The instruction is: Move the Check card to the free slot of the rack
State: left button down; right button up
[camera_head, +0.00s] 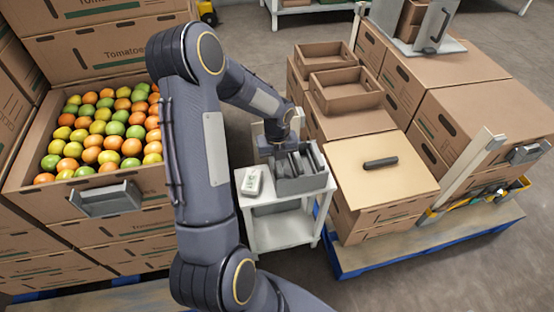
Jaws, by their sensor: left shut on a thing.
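The grey rack (300,184) stands on a small white table (284,229) in the middle of the view. Several dark upright slabs show in it, their labels not readable. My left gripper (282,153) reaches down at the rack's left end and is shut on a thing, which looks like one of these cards. Its fingers and most of what they hold are hidden, so I cannot tell whether it touches the rack or read its label. A whitish block with dark lettering (252,182) lies on the table left of the rack. My right gripper is not in view.
Cartons (376,168) with a dark handle on top stand close right of the table, on a blue pallet (345,268).

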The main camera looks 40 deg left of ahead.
pick_arm(q)
jog(key=c, duration=1.3)
grip_release()
jog(key=shift+r, duration=0.15)
notch_tip(320, 180, up, 8)
jog(key=p, duration=0.7)
